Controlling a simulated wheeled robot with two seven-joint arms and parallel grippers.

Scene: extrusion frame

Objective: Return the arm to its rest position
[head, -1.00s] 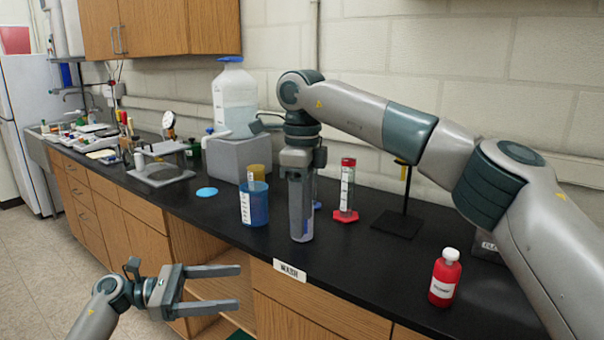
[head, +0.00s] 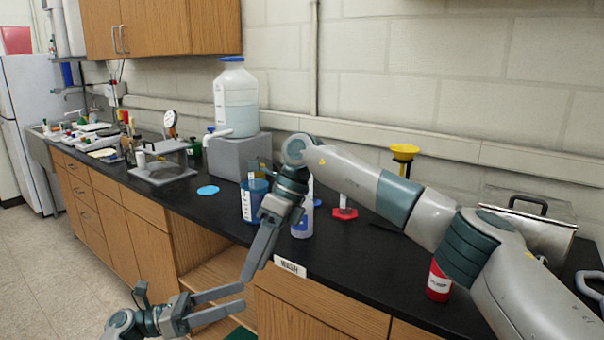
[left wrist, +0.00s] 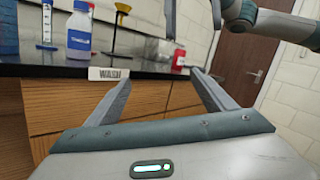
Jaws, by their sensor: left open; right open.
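My right arm reaches in from the right over the black counter. Its gripper (head: 262,240) hangs tilted down and to the left, at the counter's front edge, with nothing seen in it. My left gripper (head: 238,300) is low in front of the wooden cabinets, open and empty. In the left wrist view its two fingers (left wrist: 160,88) are spread, with only cabinet and counter edge beyond them. A white-and-blue bottle (head: 302,218) stands upright on the counter just right of the right gripper, partly hidden by it.
A red bottle (head: 438,284) is partly under my right arm. A WASH label (head: 290,267) sits on the counter edge. A large jug (head: 236,98) stands on a grey block.

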